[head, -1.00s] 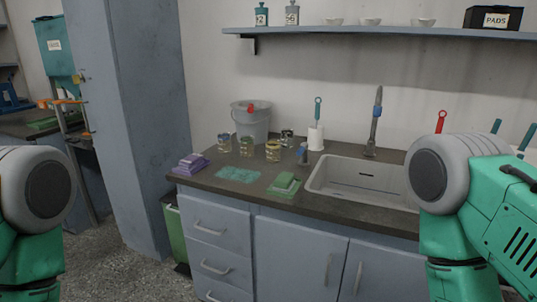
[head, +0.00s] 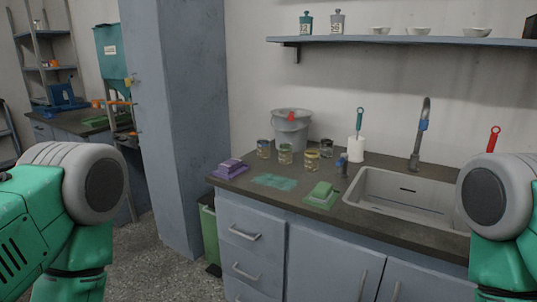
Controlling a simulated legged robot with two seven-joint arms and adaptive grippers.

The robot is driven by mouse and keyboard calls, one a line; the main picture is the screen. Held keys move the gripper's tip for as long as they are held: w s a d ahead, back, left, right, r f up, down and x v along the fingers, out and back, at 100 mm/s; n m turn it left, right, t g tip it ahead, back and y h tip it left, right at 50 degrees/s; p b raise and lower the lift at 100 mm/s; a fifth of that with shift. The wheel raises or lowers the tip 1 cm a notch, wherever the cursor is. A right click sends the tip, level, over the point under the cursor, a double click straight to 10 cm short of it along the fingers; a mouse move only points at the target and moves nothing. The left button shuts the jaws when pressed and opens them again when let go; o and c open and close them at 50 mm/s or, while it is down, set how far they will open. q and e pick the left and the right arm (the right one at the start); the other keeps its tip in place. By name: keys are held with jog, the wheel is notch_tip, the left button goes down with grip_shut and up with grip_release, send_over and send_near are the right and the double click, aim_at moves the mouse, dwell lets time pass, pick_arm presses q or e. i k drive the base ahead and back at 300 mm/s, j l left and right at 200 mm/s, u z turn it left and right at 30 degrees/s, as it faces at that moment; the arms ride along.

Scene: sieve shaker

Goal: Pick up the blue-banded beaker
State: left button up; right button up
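Several small beakers with coloured bands stand in a group on the counter. The one with a blue-looking band (head: 264,149) is at the group's left end, in front of the grey bucket. A green-banded one (head: 285,154) and a yellow-banded one (head: 312,160) stand to its right, and a dark-banded one (head: 326,148) stands behind. The bands are small and hard to make out. Only upper parts of my two arms show at the left and right edges; neither gripper is in view.
The dark counter (head: 240,188) holds a grey bucket (head: 291,135), purple (head: 229,168) and green (head: 321,195) stacks, a teal mat (head: 275,182) and a sink (head: 405,198). A shelf (head: 400,40) hangs above.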

aim_at(263, 144)
jog(key=i+j+z, duration=0.1)
jog(key=z, duration=0.25)
jog(key=i+j+z, duration=0.1)
jog(key=j+z, duration=0.15)
jog(key=z, duration=0.15)
jog(key=i+j+z, duration=0.1)
jog(key=j+z, duration=0.25)
jog(key=l, duration=0.1)
